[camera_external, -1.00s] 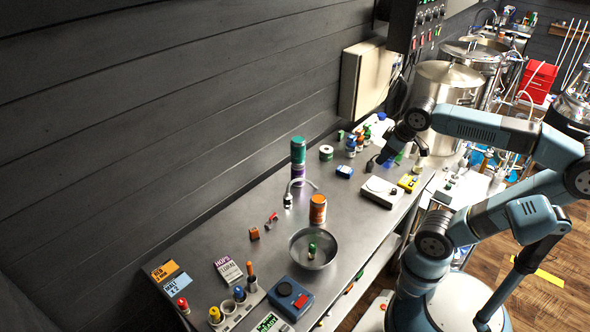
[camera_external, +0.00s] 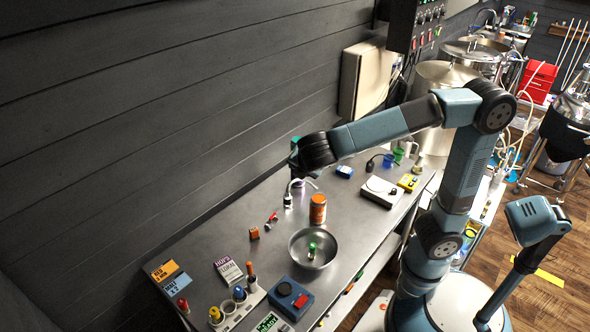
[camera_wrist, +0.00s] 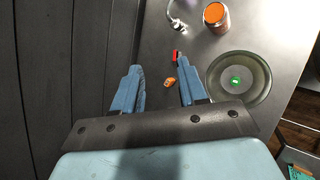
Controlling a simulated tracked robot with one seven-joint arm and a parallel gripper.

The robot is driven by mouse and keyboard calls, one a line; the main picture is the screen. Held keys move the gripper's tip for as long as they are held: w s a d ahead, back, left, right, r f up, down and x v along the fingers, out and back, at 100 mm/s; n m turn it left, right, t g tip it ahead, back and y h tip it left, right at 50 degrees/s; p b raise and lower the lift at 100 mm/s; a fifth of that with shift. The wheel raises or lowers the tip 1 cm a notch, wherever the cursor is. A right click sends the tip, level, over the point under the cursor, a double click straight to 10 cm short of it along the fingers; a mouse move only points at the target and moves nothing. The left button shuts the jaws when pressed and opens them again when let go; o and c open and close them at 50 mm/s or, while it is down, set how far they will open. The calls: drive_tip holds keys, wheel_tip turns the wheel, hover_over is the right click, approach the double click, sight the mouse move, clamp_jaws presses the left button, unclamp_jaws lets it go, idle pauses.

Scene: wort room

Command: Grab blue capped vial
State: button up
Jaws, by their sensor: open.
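The blue capped vial (camera_external: 239,294) stands in a pale rack (camera_external: 229,313) at the near left end of the steel bench, in the external view. In the external view my wrist is over the back of the bench, well beyond the vial, and the fingers cannot be made out.

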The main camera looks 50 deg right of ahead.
drive_tip(key=s+a+f+n+t+y, duration=0.15)
drive_tip(key=s+a+n, duration=0.25)
drive_tip(key=a, duration=0.7)
drive_tip(key=s+a+f+n+t, duration=0.1)
drive_tip(key=s+a+n+t, duration=0.25)
drive_tip(key=a, duration=0.65)
drive_tip(key=s+a+f+n+t+y, duration=0.1)
drive_tip(key=s+a+n, duration=0.3)
drive_tip(key=a, duration=0.7)
drive_tip(key=n, duration=0.1)
approach(236, 288)
drive_tip(key=shift+s+a, duration=0.2)
drive_tip(key=shift+s, duration=0.4)
drive_tip(key=shift+s+a, duration=0.15)
drive_tip(key=shift+s, duration=0.45)
drive_tip(key=shift+f, duration=0.3)
drive_tip(key=x, duration=0.8)
drive_tip(key=shift+w+d+f, duration=0.1)
drive_tip(key=shift+w+d, duration=0.05)
drive_tip(key=shift+w, duration=0.05)
drive_tip(key=shift+x, duration=2.65)
drive_tip(key=shift+d, duration=0.15)
drive_tip(key=shift+c, duration=0.4)
drive_tip(key=c, duration=0.6)
